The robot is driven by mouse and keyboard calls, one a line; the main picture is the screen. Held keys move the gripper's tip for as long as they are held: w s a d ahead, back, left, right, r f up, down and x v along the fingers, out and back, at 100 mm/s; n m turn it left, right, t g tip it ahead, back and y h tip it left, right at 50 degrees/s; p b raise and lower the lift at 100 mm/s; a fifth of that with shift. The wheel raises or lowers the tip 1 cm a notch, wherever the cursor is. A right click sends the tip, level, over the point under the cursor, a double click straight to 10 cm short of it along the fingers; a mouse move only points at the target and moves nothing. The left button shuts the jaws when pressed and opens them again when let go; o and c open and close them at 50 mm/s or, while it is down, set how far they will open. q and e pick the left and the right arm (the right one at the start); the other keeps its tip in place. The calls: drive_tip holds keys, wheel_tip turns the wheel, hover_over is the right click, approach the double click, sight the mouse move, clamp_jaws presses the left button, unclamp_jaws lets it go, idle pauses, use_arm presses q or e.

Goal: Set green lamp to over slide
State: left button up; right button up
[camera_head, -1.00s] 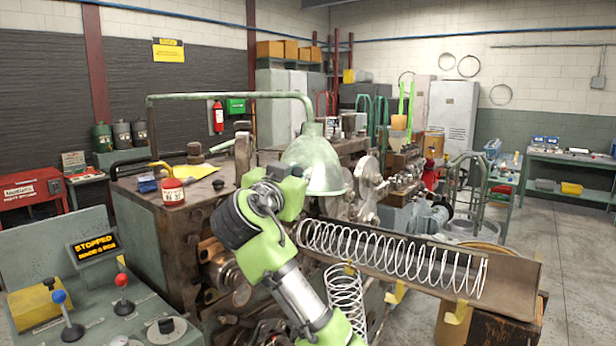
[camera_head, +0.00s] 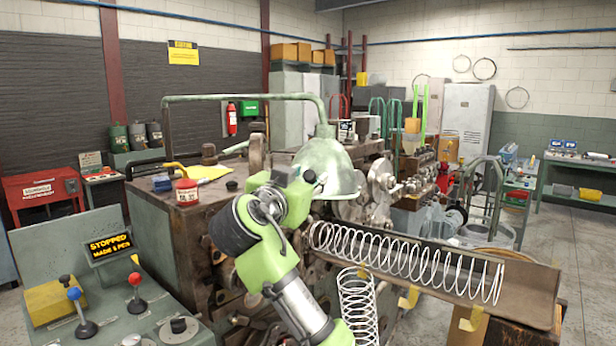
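The green lamp (camera_head: 328,160) is a pale green bell shade on a bent green tube (camera_head: 240,98). It hangs over the right part of the old machine, its shade a little tilted. The slide (camera_head: 535,290) is a brown metal trough running to the right, with a long coil spring (camera_head: 410,262) lying in it. The lamp is left of the slide's near end, not above its middle. My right gripper (camera_head: 312,178) is at the left side of the shade, partly hidden behind my green wrist. I cannot tell if it touches the shade. My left gripper is out of view.
A second spring (camera_head: 358,305) hangs below the slide's left end. A control desk (camera_head: 140,318) with levers and a STOPPED display (camera_head: 110,246) stands front left. A red can (camera_head: 187,192) sits on the machine top. Open floor lies at the right.

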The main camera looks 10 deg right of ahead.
drive_tip(key=v, duration=1.1)
drive_tip(key=shift+a, duration=0.2)
